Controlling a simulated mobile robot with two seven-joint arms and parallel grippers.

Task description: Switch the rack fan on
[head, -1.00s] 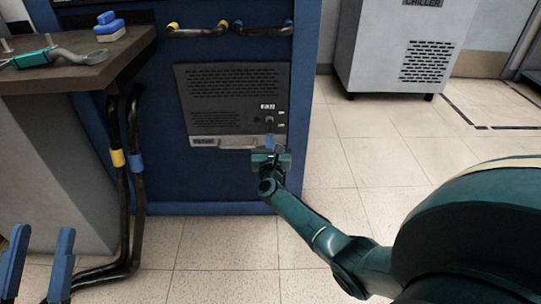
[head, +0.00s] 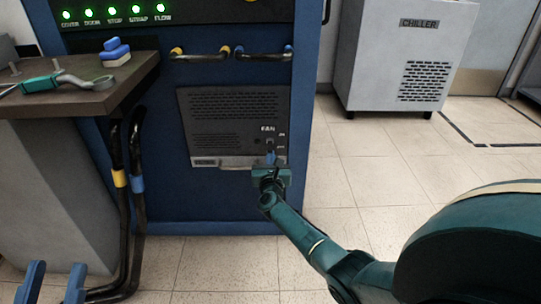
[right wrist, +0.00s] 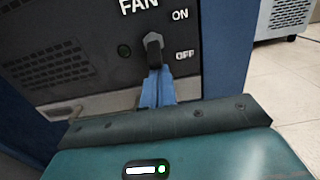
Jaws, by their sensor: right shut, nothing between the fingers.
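The rack fan panel (head: 226,113) is dark grey with vent slots, a FAN label and ON above OFF. Its black toggle switch (right wrist: 154,48) shows in the right wrist view; I cannot tell its exact setting. A small round indicator (right wrist: 124,51) left of the switch looks dark green and unlit. My right gripper (head: 271,158) is shut and empty, its blue fingertips (right wrist: 157,82) right at the switch's lower end; whether they touch it is unclear. The fingertips hide the area below the switch. My left gripper (head: 54,266) is open and empty at the lower left.
Green lights (head: 112,12) line the rack above. A chiller (head: 400,55) stands back right, with clear floor before it.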

